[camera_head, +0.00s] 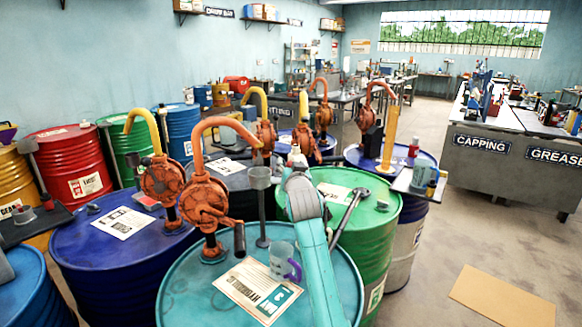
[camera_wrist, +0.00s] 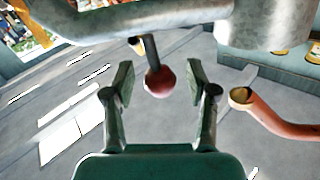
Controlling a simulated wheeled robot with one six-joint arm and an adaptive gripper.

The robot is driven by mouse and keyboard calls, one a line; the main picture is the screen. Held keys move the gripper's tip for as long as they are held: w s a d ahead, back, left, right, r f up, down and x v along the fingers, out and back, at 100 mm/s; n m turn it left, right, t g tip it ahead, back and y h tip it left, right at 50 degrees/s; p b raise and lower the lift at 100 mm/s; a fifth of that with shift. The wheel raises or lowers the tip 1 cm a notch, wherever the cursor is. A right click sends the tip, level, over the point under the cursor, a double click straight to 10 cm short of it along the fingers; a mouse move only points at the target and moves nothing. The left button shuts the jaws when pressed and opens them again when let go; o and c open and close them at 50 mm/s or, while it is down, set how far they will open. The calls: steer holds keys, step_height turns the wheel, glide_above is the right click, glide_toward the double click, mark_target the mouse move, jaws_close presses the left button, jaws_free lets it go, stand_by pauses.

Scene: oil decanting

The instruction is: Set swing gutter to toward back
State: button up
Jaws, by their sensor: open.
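In the wrist view a red ball knob (camera_wrist: 159,82) on a short dark rod shows between the two fingers of my open gripper (camera_wrist: 160,85). The fingers stand apart on either side of it in the picture; I cannot tell its depth or whether they touch it. The rod rises towards a grey curved metal piece (camera_wrist: 150,22) across the top, which may be the swing gutter; its full shape is cut off. In the head view my teal arm reaches up over the drums, and its gripper end is hard to make out. I cannot surely pick out the gutter there.
An orange spout (camera_wrist: 275,118) is close at the right in the wrist view. In the head view an orange hand pump (camera_head: 207,195), a clear mug (camera_head: 282,262) and a paper sheet (camera_head: 255,290) are on the teal drum (camera_head: 185,300). A green drum (camera_head: 378,235) stands beside it.

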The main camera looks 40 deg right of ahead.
jaws_close()
steer(key=shift+s+a, duration=0.15)
steer(key=shift+a, duration=0.05)
steer(key=s+a+m+g+h, duration=0.2)
steer(key=a+m+g+h, duration=0.7)
steer(key=m+g, duration=0.3)
steer(key=shift+s+g, duration=0.35)
steer(key=shift+g, duration=1.35)
